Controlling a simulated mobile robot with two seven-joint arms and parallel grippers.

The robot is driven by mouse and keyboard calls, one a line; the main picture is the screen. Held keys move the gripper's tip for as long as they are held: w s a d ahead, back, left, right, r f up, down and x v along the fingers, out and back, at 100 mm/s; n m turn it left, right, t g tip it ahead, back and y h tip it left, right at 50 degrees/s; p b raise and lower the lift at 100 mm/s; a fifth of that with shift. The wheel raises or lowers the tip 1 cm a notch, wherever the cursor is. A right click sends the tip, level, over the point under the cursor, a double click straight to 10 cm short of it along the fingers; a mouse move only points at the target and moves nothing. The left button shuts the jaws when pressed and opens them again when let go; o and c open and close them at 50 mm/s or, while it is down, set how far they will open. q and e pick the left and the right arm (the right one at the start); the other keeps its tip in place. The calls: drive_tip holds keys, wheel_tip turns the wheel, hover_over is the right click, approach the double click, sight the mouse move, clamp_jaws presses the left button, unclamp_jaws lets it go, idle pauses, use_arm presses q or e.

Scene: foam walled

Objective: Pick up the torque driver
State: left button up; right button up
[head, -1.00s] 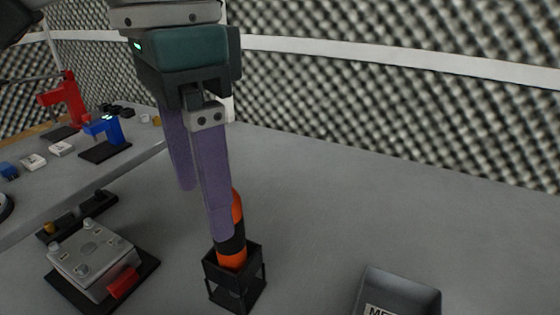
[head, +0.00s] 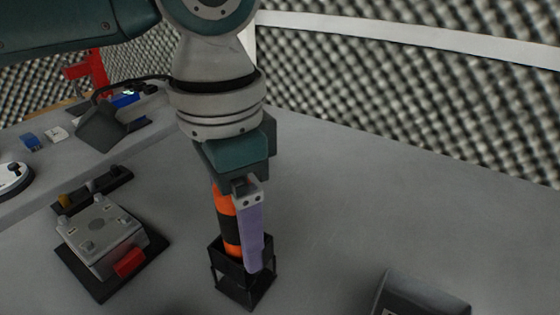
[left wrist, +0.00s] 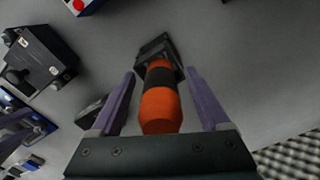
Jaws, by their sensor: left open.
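The torque driver (head: 228,222) is an orange cylinder with a black band. It stands upright in a black open-frame holder (head: 245,288) on the grey table. My left gripper (head: 252,268) is lowered around it, with one purple finger in front of it in the head view; the other finger is mostly hidden. In the left wrist view the driver (left wrist: 160,108) lies between the two spread purple fingers of my left gripper (left wrist: 160,80), with gaps showing on both sides. The holder (left wrist: 157,52) shows beyond the fingertips.
A grey fixture box with a red block (head: 103,240) sits on a black base left of the holder. A dark grey bin (head: 425,295) stands at the lower right. A raised shelf (head: 60,150) with small items is at the left.

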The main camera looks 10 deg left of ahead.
use_arm(q)
clamp_jaws()
idle(0.7)
